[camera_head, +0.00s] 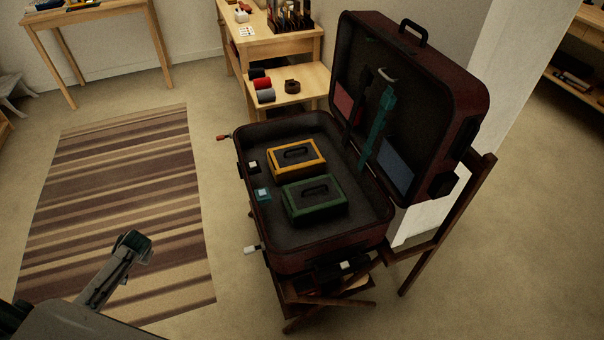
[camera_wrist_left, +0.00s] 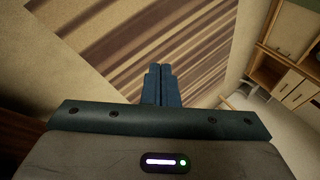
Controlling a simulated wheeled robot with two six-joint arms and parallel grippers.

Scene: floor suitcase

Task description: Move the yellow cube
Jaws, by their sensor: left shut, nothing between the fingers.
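No plain yellow cube can be made out. A yellow box with a dark lid and black handle (camera_head: 284,171) lies in the open suitcase (camera_head: 300,262), behind a similar green box (camera_head: 318,210). A small teal block (camera_head: 262,195) and a small white-and-dark item (camera_head: 253,167) are near the suitcase's left wall. My right gripper is not in view.
The suitcase lid (camera_head: 440,90) stands open, with straps inside. The suitcase rests on a wooden folding stand (camera_head: 432,246). A low shelf with rolls (camera_head: 297,82) is behind it. The striped rug (camera_head: 120,200) on the left is clear.

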